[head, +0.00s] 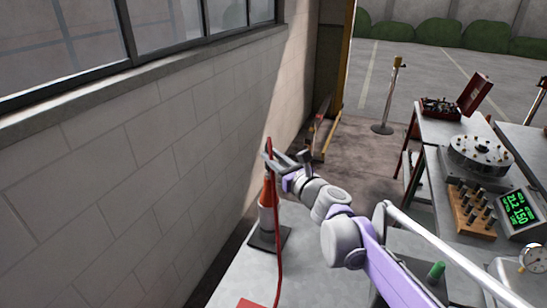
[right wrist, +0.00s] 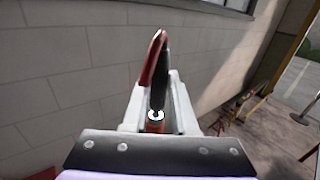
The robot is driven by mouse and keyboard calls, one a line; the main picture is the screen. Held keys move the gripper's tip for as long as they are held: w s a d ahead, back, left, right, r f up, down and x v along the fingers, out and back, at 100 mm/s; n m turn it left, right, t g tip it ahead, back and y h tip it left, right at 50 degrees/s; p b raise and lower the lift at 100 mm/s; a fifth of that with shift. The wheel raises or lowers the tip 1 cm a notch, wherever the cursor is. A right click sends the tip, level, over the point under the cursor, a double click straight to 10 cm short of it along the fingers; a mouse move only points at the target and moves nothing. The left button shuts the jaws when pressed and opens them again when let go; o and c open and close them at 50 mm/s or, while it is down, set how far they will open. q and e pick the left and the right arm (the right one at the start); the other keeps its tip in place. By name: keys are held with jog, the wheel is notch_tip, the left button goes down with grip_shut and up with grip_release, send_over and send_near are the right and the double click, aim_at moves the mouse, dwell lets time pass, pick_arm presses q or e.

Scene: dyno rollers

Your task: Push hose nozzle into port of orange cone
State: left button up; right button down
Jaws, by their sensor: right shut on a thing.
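The orange cone (head: 267,212) with a pale band stands upright on a dark square base on the grey table by the wall. My right gripper (head: 271,156) is over the top of the cone, shut on the hose nozzle. In the right wrist view the dark nozzle (right wrist: 160,85) sits between the fingers, with the red hose (right wrist: 153,60) looping from its upper end. A white ring and some orange show low between the fingers. The red hose (head: 278,260) hangs down past the cone to the table. I cannot tell whether the nozzle tip is inside the port. My left gripper is not in view.
A block-walled building side with a window (head: 70,40) runs close along the left of the cone. At right, a bench carries a round metal plate (head: 480,155), a wooden peg block (head: 471,210) and a green display (head: 519,208). A post (head: 390,95) stands behind.

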jog(key=shift+f, duration=0.75)
dwell(0.6)
jog(key=c, duration=0.6)
grip_release()
jog(key=b+v, duration=0.1)
jog(key=v, duration=0.9)
jog(key=s+f+n+g+h, duration=0.3)
jog(key=s+f+n+g, duration=0.4)
jog(key=s+f+n, duration=1)
jog(key=s+d+f+n+g+h, duration=0.1)
jog(key=s+d+f+n+h, duration=0.1)
jog(key=s+d+n, duration=0.1)
jog(key=s+d+f+n+h, duration=0.2)
jog(key=s+d+f+n, duration=0.1)
jog(key=s+d+n, duration=0.1)
jog(key=s+d+f+n+g+h, duration=0.1)
jog(key=s+d+f+n+h, duration=0.1)
jog(key=s+d+f+n, duration=0.1)
jog(key=shift+s+d+f+n+g, duration=0.1)
jog(key=shift+s+f+n+g, duration=0.05)
jog(key=shift+s+n, duration=0.3)
jog(key=shift+s+d+f+n+g, duration=0.15)
jog(key=shift+s+n, duration=0.2)
jog(key=shift+n, duration=0.2)
jog(key=shift+s+d+f+n+h, duration=0.1)
jog(key=shift+s+d+n+h, duration=0.1)
jog(key=shift+d+n+h, duration=0.1)
